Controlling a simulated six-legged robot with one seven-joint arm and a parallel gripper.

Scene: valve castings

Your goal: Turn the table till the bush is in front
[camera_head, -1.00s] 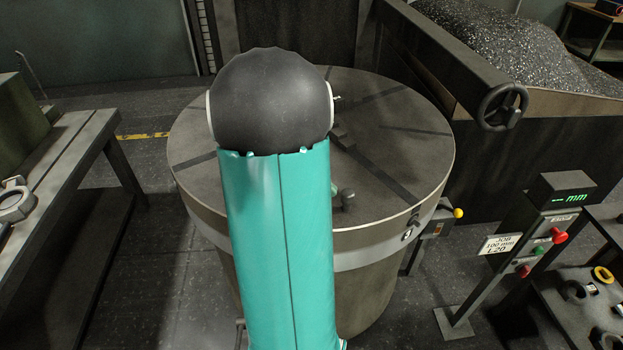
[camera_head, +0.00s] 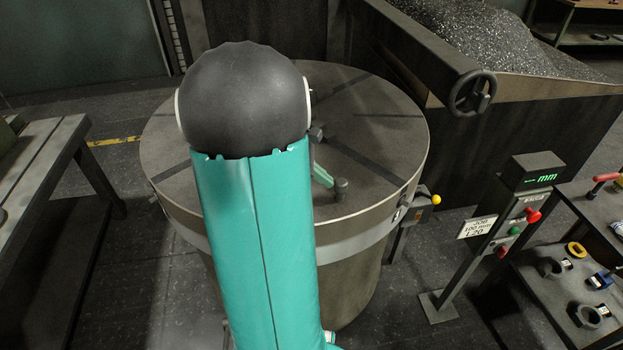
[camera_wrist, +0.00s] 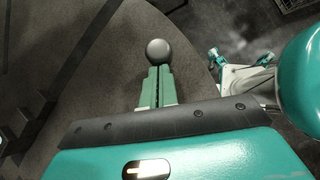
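The round grey table (camera_head: 385,125) has dark slots across its top. A short dark post (camera_head: 341,188) stands upright near its front edge; its rounded top (camera_wrist: 158,50) shows in the wrist view. My gripper's green fingers (camera_wrist: 158,88) lie close together with only a thin line between them, tips at the post; I cannot tell whether they touch it. A green finger (camera_head: 322,178) shows left of the post in the head view. A dark block (camera_head: 318,132) sits near the table's middle, partly behind my arm. I cannot make out a bush on the table; my arm hides much of the top.
A bracket with a yellow knob (camera_head: 435,200) stands at the table's right rim. Beyond it are a control stand (camera_head: 515,215) and a bench with ring parts (camera_head: 585,315). A handwheel (camera_head: 472,92) is on a beam behind. A workbench (camera_head: 45,150) is left.

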